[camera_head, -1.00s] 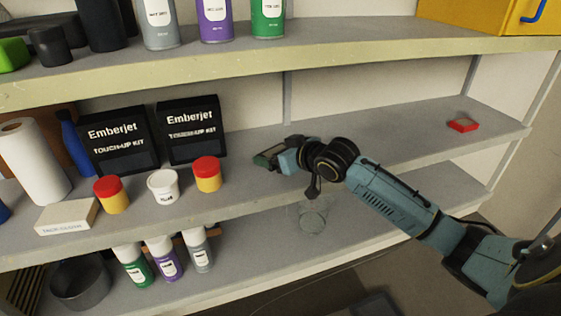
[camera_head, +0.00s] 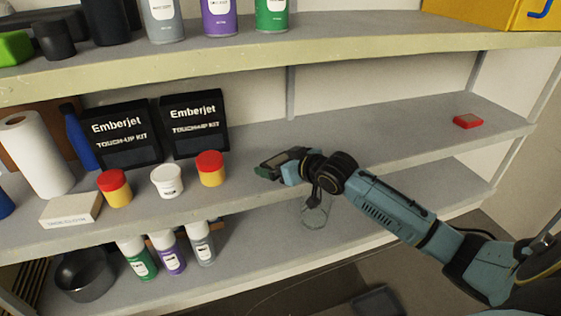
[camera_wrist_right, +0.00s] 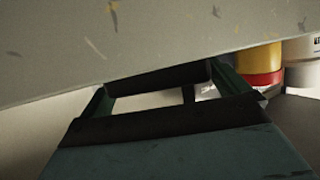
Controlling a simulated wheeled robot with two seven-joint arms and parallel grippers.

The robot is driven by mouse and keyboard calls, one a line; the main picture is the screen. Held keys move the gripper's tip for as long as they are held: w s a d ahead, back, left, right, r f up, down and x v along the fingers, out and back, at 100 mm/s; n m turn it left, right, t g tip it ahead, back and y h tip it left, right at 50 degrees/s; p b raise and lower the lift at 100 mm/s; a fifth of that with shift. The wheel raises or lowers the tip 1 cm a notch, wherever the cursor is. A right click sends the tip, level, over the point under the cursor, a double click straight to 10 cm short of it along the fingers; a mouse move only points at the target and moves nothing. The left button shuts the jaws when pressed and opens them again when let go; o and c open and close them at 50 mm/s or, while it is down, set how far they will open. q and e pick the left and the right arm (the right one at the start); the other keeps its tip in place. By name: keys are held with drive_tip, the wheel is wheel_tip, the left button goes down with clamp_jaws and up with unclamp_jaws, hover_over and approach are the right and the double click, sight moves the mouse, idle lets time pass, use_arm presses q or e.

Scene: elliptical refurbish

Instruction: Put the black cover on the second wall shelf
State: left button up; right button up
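My right gripper (camera_head: 272,167) is low over the middle wall shelf (camera_head: 395,150), near its front edge and right of the red-lidded yellow jar. In the right wrist view, the green fingers (camera_wrist_right: 160,85) stand apart and a dark bar spans between their tips. This bar looks like the black cover (camera_wrist_right: 155,78), seen edge-on and held between the fingers. Most of it is hidden, and I cannot tell whether it touches the shelf. The left gripper is out of view.
Two black Emberjet boxes (camera_head: 121,135), a white tub (camera_head: 167,181) and red-lidded jars (camera_head: 211,169) stand left of my gripper. A small red box (camera_head: 468,121) lies far right. Shelf between is clear. A clear jar (camera_head: 314,213) stands below.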

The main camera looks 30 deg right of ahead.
drive_tip(key=shift+r, duration=0.25)
drive_tip(key=shift+s, duration=0.35)
drive_tip(key=v, duration=1.1)
drive_tip(key=shift+b, duration=0.3)
drive_tip(key=shift+s+d, duration=0.1)
